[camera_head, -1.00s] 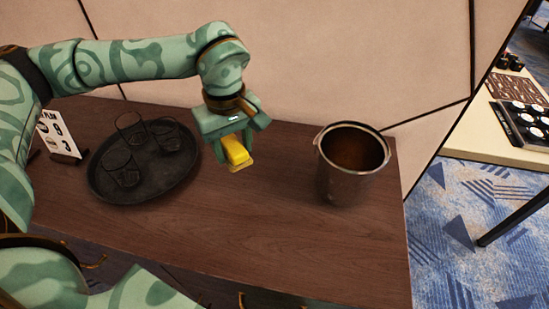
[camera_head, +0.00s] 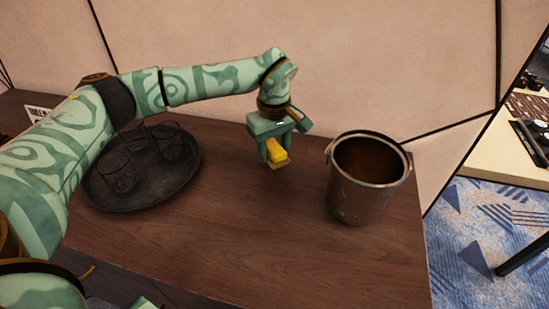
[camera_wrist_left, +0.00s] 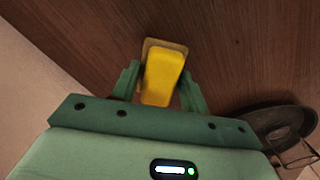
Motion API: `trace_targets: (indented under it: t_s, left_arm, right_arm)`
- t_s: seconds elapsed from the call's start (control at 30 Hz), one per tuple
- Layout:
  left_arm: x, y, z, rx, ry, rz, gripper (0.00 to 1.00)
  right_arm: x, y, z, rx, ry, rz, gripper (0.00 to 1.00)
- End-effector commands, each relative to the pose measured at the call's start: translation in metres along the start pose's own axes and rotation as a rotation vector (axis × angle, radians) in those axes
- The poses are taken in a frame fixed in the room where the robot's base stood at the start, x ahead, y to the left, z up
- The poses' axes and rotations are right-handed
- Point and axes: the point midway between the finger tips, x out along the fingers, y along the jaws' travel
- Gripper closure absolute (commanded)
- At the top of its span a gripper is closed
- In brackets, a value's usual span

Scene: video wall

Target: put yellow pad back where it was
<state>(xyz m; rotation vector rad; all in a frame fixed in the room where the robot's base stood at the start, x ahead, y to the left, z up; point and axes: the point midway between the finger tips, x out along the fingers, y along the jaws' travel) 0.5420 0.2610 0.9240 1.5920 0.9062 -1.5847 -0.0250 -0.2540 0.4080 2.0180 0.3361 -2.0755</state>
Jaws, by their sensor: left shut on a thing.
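The yellow pad (camera_head: 277,149) is a small yellow block with a tan layer on its underside. My left gripper (camera_head: 275,156) is shut on it, between the tray and the metal bucket. In the left wrist view the yellow pad (camera_wrist_left: 164,76) sits between the two green fingers of the left gripper (camera_wrist_left: 160,92), with the brown tabletop beyond it. I cannot tell whether the pad touches the table or hangs just above it. My right gripper is not seen.
A metal bucket (camera_head: 352,199) stands on the wooden table (camera_head: 290,240) right of the gripper. A round dark tray (camera_head: 150,199) with several glasses is on the left, partly behind my arm; its edge shows in the wrist view. A wall runs behind. The table's front middle is clear.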

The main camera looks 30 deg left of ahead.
Motion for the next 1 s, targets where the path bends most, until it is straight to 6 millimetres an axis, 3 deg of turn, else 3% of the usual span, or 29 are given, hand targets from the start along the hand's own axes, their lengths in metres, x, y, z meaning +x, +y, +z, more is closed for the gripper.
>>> trace_targets:
  t_s: [0.03,0.13,0.5,0.53,0.6,0.87,1.0]
  left_arm:
    - [0.018,-0.002,0.001,0.001,-0.006,-0.009,0.77]
    - [0.031,-0.002,0.001,0.000,-0.004,-0.008,0.77]
    - [0.031,-0.002,0.001,0.000,-0.001,-0.005,0.77]
    - [0.031,-0.002,0.001,-0.001,-0.001,-0.004,0.47]
    - [0.031,-0.002,0.001,0.000,-0.001,-0.004,0.34]
    - [0.030,-0.002,0.001,0.000,-0.002,-0.004,0.34]
    - [0.015,-0.002,0.001,0.001,0.001,0.000,0.34]
  right_arm:
    - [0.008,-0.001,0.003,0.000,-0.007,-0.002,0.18]
    - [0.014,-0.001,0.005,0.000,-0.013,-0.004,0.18]
    - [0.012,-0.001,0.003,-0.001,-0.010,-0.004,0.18]
    - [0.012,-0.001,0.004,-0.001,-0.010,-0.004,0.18]
    - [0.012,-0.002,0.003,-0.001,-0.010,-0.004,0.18]
    - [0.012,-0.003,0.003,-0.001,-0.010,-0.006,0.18]
    - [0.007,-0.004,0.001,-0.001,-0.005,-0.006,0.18]
